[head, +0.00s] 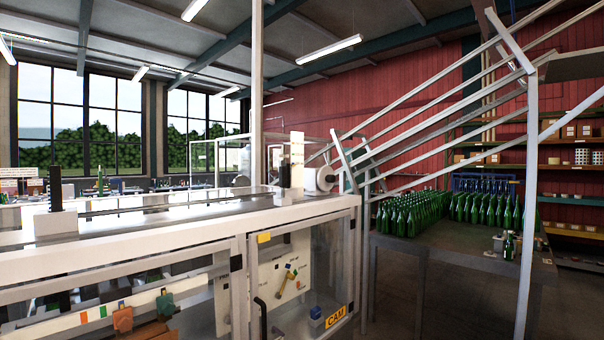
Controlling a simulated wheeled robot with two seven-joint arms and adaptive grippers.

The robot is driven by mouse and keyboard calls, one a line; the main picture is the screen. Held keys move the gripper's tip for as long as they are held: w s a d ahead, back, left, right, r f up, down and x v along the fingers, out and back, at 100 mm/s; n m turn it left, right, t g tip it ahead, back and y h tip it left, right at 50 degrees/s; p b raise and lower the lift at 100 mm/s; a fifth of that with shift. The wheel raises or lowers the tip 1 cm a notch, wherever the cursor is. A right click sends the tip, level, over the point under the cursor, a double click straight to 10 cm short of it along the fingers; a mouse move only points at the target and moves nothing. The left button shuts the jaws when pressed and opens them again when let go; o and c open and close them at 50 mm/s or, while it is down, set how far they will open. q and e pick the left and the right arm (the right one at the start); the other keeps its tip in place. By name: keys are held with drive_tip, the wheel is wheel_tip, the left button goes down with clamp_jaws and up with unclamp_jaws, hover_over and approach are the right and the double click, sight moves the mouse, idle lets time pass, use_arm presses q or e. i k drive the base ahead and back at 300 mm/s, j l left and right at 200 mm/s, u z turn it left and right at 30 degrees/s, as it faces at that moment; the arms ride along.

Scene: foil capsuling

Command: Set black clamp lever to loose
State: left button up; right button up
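Neither of my grippers is in view. I cannot clearly make out a black clamp lever. Behind the clear front of the machine, a pale panel (268,309) carries a small yellowish lever (290,280) that is tilted, with small coloured knobs around it. Marks on the panel are too small to read. A black curved handle (260,317) stands upright at the left edge of the clear door (322,262).
The machine's white top (180,226) fills the left foreground, with a black block (55,190) on it. A sloping metal frame (530,200) stands at the right. Behind it, a table (450,255) holds many green bottles (405,215). Dark floor shows below.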

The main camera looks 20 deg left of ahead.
sight(282, 170)
drive_tip(key=i+z, duration=0.25)
drive_tip(key=i, duration=0.15)
drive_tip(key=i+z, duration=0.25)
drive_tip(key=i, duration=0.15)
drive_tip(key=i+j+z, duration=0.1)
drive_tip(key=i+z, duration=0.2)
drive_tip(key=i, duration=1.3)
drive_tip(key=i+u, duration=0.2)
drive_tip(key=i, duration=0.5)
drive_tip(key=i+l+u, duration=0.2)
drive_tip(key=i, duration=0.5)
drive_tip(key=j+u, duration=0.1)
drive_tip(key=u, duration=1.65)
